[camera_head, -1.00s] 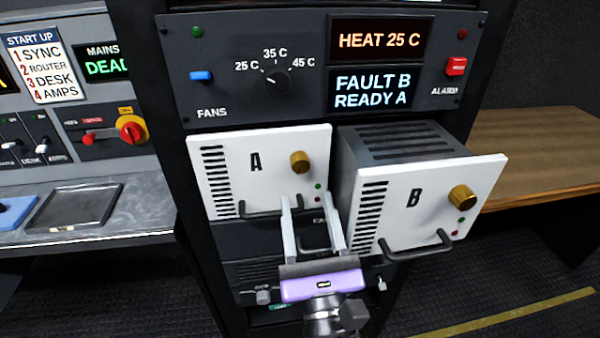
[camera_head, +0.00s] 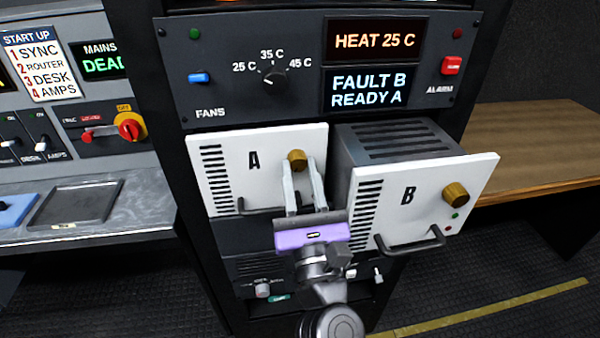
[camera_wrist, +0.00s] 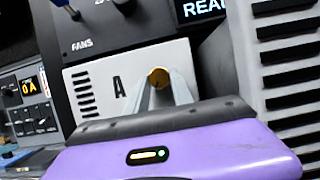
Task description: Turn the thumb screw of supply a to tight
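Supply A (camera_head: 235,180) is a white-fronted unit marked A, seated in the rack. Its brass thumb screw (camera_head: 297,158) is on the upper right of its front. My gripper (camera_head: 300,164) is open, with its two pale fingers pointing at the thumb screw. The fingertips are at the screw's lower edge in the head view. In the wrist view the thumb screw (camera_wrist: 158,77) shows between the fingertips and is partly hidden by them. I cannot tell whether the fingers touch it. The fingers also cover the lower right of supply A's front.
Supply B (camera_head: 378,200) sticks out of the rack just right of my gripper, with its own brass screw (camera_head: 455,194) and a dark handle (camera_head: 410,243). Above is a fans panel (camera_head: 210,95) with a dial; the display reads FAULT B, READY A. A wooden bench (camera_head: 530,150) stands right.

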